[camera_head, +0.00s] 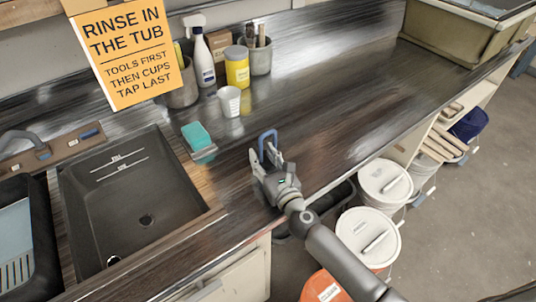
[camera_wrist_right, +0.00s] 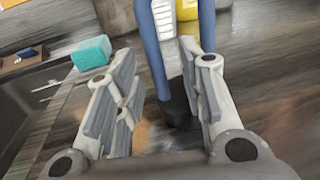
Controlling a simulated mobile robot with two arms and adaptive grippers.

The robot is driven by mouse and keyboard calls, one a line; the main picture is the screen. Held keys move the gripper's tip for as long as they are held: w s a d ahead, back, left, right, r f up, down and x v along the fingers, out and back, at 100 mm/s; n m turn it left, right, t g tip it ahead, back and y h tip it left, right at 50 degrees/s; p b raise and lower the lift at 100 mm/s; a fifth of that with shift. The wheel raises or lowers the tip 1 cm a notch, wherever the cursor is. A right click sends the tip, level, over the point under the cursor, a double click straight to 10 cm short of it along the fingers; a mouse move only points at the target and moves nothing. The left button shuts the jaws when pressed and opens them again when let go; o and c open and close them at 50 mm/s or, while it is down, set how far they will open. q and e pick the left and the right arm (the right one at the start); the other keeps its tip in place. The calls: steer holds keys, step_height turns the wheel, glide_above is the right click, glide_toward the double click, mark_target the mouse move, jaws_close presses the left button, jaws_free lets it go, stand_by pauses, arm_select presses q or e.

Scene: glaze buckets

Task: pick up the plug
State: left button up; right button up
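The plug appears to be the piece with a blue loop handle (camera_head: 268,140) on the dark counter, right of the sink. In the right wrist view its blue handle (camera_wrist_right: 153,50) stands up from a dark foot (camera_wrist_right: 178,110). My right gripper (camera_head: 264,160) is open around it. In the wrist view its fingers (camera_wrist_right: 160,95) are spread, with the handle closer to the right finger and a clear gap on the left. Whether the right finger touches the handle, I cannot tell. My left gripper is in neither view.
A teal sponge (camera_head: 196,135) lies left of the gripper. A white cup (camera_head: 229,101), yellow jar (camera_head: 237,68) and spray bottle (camera_head: 203,62) stand behind. The black sink (camera_head: 125,195) is at left. Lidded white buckets (camera_head: 385,180) stand below the counter edge. The counter is clear to the right.

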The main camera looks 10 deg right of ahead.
steer(key=shift+x, duration=0.9)
steer(key=shift+s, duration=0.15)
steer(key=shift+c, duration=0.2)
jaws_close()
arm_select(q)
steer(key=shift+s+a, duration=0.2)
